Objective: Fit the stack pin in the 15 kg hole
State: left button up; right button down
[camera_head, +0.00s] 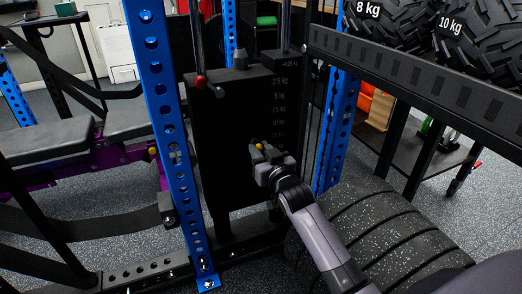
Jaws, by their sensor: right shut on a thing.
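The black weight stack (229,125) stands between blue perforated uprights. A column of white kg labels (279,108) runs down its right side. The lower labels are too small to read surely, so I cannot pick out the 15 kg hole. My right gripper (263,153) is at the lower part of the stack's front face, shut on the stack pin. Only a small yellow bit of the pin (259,147) shows at the jaws. The jaws hide the rest, and I cannot tell whether its tip is in a hole. My left gripper is out of view.
A blue upright (161,100) stands close left of the stack, another (338,125) on the right. A large black tyre (375,235) lies under my right arm. A bench (45,140) stands at left.

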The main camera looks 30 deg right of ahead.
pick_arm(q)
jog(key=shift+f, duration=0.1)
pick_arm(e)
jog(key=c, duration=0.8)
grip_release()
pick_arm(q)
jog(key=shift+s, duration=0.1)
pick_arm(e)
jog(key=shift+s, duration=0.5)
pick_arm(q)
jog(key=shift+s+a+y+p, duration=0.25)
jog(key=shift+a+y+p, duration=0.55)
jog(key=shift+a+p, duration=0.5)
pick_arm(e)
jog(key=shift+s+a+r, duration=0.1)
jog(key=shift+s, duration=1.45)
jog(key=shift+s+a, duration=0.1)
jog(key=shift+s, duration=1.4)
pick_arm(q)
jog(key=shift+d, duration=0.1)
pick_arm(e)
jog(key=shift+s, duration=0.1)
